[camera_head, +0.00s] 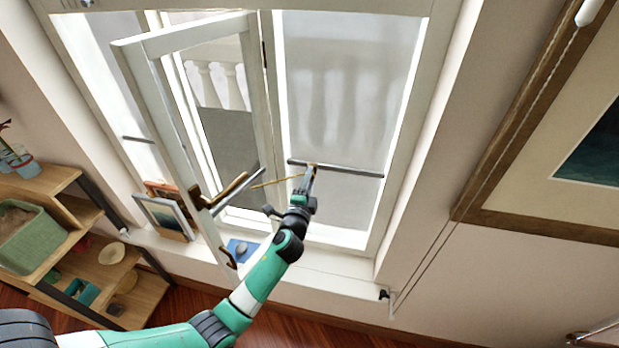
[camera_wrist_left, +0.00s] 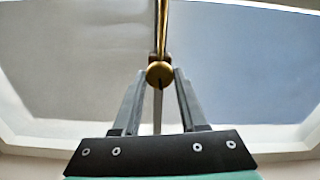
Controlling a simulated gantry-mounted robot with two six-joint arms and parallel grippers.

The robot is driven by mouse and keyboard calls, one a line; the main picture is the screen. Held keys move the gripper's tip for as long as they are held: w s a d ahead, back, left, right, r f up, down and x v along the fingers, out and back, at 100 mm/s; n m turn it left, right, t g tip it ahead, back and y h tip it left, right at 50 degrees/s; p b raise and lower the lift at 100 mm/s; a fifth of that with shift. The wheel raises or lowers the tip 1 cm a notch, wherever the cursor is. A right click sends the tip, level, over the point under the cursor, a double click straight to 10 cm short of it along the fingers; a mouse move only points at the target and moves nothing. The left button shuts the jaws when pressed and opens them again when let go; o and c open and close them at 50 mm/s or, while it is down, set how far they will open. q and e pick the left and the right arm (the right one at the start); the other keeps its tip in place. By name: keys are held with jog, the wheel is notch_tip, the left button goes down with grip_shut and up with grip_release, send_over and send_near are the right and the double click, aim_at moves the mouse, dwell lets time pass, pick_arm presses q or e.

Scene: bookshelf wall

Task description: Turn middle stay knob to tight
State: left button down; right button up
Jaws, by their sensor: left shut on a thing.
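The middle stay knob (camera_wrist_left: 159,73) is a small round brass knob with a dark slot, seen in the left wrist view on a brass rod. My left gripper (camera_wrist_left: 160,76) has a finger on each side of it and is shut on it. In the head view my left gripper (camera_head: 311,172) reaches up to the window at the right end of the thin brass stay rod (camera_head: 272,182). The knob itself is mostly hidden there by the gripper. My right gripper is not in view.
The window sash (camera_head: 165,110) stands open on the left, with a bronze handle (camera_head: 232,187) near my arm. A dark horizontal bar (camera_head: 345,172) crosses the right pane. Framed pictures (camera_head: 165,215) and a blue item (camera_head: 240,249) stand on the sill. A shelf (camera_head: 130,300) is lower left.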

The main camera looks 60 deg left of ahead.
pick_arm(q)
jog(key=shift+m, duration=0.7)
jog(key=shift+c, duration=2.4)
grip_release()
jog(key=p+v, duration=0.1)
jog(key=v, duration=1)
jog(key=shift+s+d+p, duration=0.25)
jog(key=shift+p, duration=0.05)
jog(key=shift+w+d, duration=0.1)
